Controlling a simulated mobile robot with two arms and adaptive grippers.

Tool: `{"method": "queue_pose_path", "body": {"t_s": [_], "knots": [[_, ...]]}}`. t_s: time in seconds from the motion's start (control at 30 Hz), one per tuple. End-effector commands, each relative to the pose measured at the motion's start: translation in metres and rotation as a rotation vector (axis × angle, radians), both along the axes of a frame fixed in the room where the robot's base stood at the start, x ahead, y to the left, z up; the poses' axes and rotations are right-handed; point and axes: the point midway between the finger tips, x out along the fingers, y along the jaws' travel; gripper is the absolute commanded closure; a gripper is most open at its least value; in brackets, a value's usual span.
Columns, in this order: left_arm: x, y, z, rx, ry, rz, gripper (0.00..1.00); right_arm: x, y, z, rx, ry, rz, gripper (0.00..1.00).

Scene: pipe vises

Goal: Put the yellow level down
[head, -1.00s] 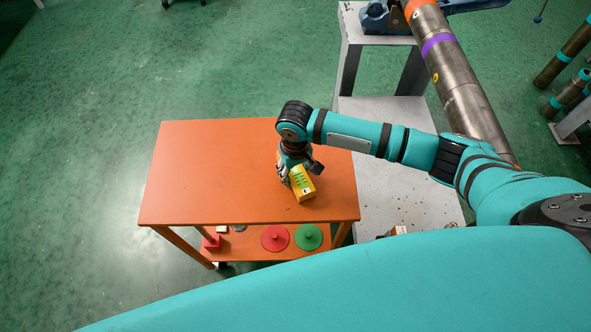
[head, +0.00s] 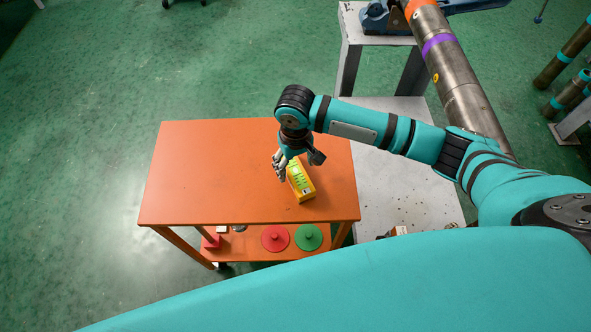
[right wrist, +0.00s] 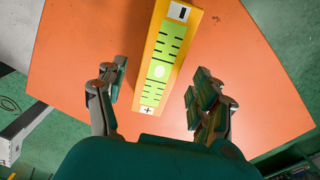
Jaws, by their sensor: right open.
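The yellow level (head: 301,183) is a yellow block with a green marked face, lying on the orange table (head: 200,170) near its right side. The right wrist view shows the level (right wrist: 164,65) from above, with plus and minus marks at its ends. My right gripper (head: 281,172) is open at the level's far end, above the table. In the right wrist view the fingers of my right gripper (right wrist: 158,90) stand apart, with clear gaps between them and the level. My left gripper is out of view.
The lower shelf holds a red disc (head: 275,238), a green disc (head: 308,237) and a red block (head: 211,242). A grey stand (head: 395,185) and a long steel pipe (head: 470,100) are at the right. The table's left half is clear.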

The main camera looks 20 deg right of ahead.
Motion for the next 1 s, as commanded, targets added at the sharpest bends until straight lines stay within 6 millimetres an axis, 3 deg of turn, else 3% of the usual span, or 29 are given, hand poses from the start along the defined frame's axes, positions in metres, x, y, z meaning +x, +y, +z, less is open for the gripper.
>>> {"method": "queue_pose_path", "body": {"t_s": [0.2,0.4,1.0], "knots": [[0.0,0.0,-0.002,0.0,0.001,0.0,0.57,0.001,0.001,0.047,0.001,-0.004,0.001,0.32],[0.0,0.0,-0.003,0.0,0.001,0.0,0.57,0.0,0.001,0.073,0.001,-0.001,0.0,0.32],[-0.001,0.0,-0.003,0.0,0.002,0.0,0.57,0.0,0.0,0.079,0.0,0.001,0.0,0.32]]}}
